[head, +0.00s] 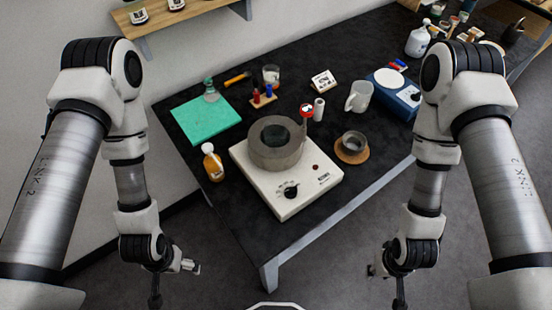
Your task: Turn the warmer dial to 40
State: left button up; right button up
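The warmer (252,186) is a white box on the black table, with a thick grey ring-shaped vessel (276,143) on top. Its black dial (291,190) is on the top face near the front edge, with small marks around it; its numbers and exact setting are too small to read. A small dark red spot (315,167) is to the right of the dial. My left gripper (155,298) and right gripper (400,298) hang low at the bottom edge, in front of the table and apart from the warmer. Their fingers are small and partly cut off.
An amber bottle (212,162) stands left of the warmer. A dark cup (352,143) on a wooden coaster is to its right. A green mat (205,120), a white mug (358,96) and a blue device (393,95) are farther back. The table's front edge is clear.

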aim_at(291, 193)
jog(key=k+l+z, duration=0.1)
jog(key=k+z, duration=0.25)
jog(key=k+l+z, duration=0.2)
jog(key=z, duration=0.15)
jog(key=k+l+z, duration=0.3)
jog(key=i+j, duration=0.05)
